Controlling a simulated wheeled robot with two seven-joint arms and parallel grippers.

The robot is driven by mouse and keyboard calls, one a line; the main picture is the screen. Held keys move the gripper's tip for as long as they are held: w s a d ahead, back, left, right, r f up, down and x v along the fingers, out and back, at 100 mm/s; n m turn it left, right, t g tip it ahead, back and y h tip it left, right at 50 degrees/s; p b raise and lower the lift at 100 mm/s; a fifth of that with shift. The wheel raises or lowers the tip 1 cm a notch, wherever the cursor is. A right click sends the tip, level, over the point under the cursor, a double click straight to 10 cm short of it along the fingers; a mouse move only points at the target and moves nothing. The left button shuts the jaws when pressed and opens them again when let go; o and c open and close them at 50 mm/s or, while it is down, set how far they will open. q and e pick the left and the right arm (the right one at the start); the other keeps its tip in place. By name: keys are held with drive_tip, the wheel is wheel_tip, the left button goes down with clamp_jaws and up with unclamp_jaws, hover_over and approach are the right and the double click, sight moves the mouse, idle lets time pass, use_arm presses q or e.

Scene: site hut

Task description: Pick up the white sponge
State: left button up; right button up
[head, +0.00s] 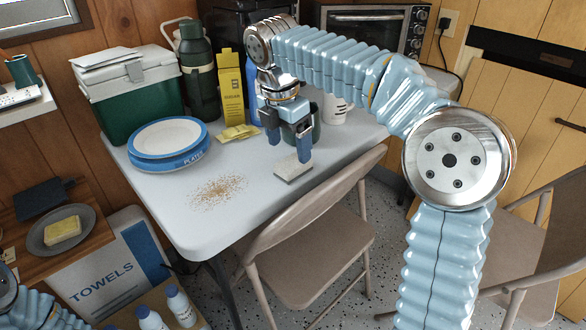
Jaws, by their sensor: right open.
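The white sponge (293,171) is a pale, flat block lying on the white folding table, near its front edge and right of a patch of brown crumbs (219,191). My right gripper (290,154) points down over it from the far side. Its two blue fingers are apart with nothing between them. The right finger's tip overlaps the sponge's far edge in the picture; I cannot tell whether they touch. My left gripper is out of view; only part of my left arm shows at the bottom left corner.
On the table (190,235) stand a green cooler (135,100), blue-rimmed plates (168,145), a flask (198,80), a yellow carton (231,85) and a white cup (337,108). A folding chair (320,250) stands close in front.

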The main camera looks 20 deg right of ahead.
sight(293, 161)
drive_tip(key=f, duration=0.2)
drive_tip(key=d+f, duration=0.1)
drive_tip(key=f, duration=0.2)
drive_tip(key=shift+w+b, duration=0.15)
drive_tip(key=shift+b, duration=0.2)
drive_tip(key=shift+r, duration=0.1)
drive_tip(key=c, duration=1.1)
drive_tip(key=shift+r, duration=0.1)
